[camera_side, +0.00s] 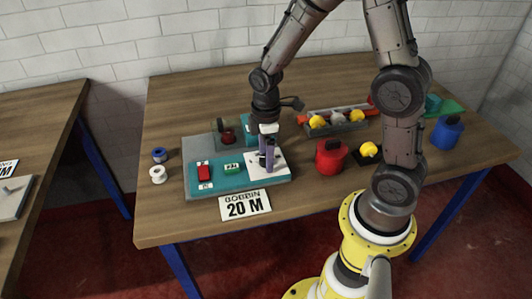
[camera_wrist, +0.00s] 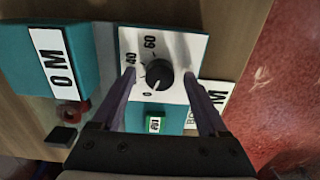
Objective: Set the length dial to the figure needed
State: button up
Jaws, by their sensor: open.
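The length dial is a black round knob (camera_wrist: 159,79) on a white plate (camera_wrist: 185,50) with the figures 0, 40 and 60 readable in the wrist view. A pale pointer mark on the knob appears to face the 0 end; its exact setting is hard to read. The plate (camera_side: 279,160) sits at the right end of the teal machine in the side view. My gripper (camera_side: 268,163) is above it, pointing down. In the wrist view its open fingers (camera_wrist: 160,86) stand on either side of the knob, with no clear contact. A card (camera_side: 245,205) reads "BOBBIN 20 M".
The machine (camera_side: 228,185) carries a red switch (camera_side: 204,172) and a green button (camera_side: 232,169). A teal box (camera_wrist: 22,62) shows "0 M". Blue (camera_side: 159,155) and white (camera_side: 158,174) spools lie left. A red pot (camera_side: 331,157) and a tray (camera_side: 340,128) stand right.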

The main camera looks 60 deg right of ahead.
jog(key=shift+c, duration=0.2)
grip_shut()
dwell(0.3)
jog(key=m, duration=0.8)
jog(key=shift+r+m, duration=0.1)
jog(key=shift+m, duration=0.2)
dwell(0.3)
jog(key=shift+o, duration=0.2)
grip_release()
